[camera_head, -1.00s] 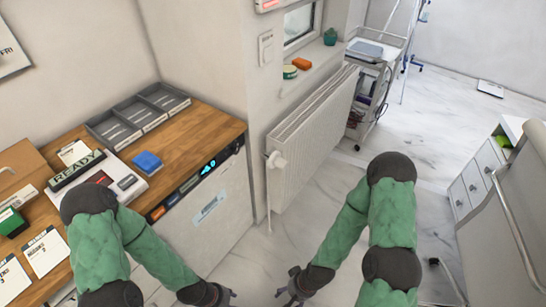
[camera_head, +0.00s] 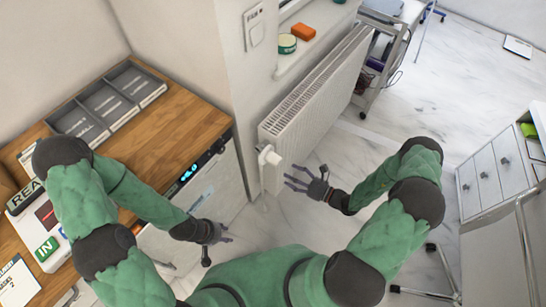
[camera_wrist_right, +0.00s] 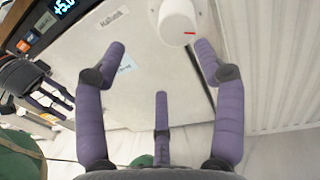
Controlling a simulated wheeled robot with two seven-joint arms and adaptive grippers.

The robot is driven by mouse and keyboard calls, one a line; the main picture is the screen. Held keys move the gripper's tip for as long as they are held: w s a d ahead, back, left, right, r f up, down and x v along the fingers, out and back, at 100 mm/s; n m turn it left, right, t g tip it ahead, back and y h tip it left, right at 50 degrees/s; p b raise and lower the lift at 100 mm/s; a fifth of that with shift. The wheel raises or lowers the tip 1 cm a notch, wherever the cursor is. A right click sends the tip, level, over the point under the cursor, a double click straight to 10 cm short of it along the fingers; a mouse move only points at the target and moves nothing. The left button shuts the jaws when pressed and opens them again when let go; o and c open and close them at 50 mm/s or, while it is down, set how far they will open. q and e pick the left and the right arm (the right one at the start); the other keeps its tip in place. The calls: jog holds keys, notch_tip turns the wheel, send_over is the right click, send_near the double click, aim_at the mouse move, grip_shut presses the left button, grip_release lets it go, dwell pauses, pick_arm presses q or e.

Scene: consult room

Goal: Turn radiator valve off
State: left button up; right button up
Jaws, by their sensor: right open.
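The white radiator (camera_head: 312,103) stands against the wall, with its round white valve knob (camera_head: 270,158) on its near left end. In the right wrist view the valve knob (camera_wrist_right: 178,22) shows near the top, with a small red mark on its lower rim. My right gripper (camera_head: 303,178) is open and empty, a short way right of the knob and apart from it. In the right wrist view its purple fingers (camera_wrist_right: 163,62) are spread, with the knob beyond the tips. My left gripper (camera_head: 222,233) is below and left of the knob, in front of the cabinet; its finger opening is unclear.
A wooden counter (camera_head: 190,112) with a grey tray (camera_head: 85,118) is at the left, above a white cabinet. A windowsill with a green tin (camera_head: 287,43) and an orange block (camera_head: 303,31) is above the radiator.

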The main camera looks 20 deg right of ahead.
aim_at(273, 158)
jog(key=shift+m+t+h, duration=0.3)
jog(key=shift+m+t, duration=0.2)
jog(key=shift+t, duration=0.1)
jog(key=x, duration=0.3)
jog(key=w+d+b+x, duration=0.1)
jog(key=x, duration=0.2)
jog(key=b+x, duration=0.1)
jog(key=x, duration=0.3)
jog(key=shift+w+d+r, duration=0.2)
jog(key=shift+w, duration=0.05)
jog(key=c, duration=1.2)
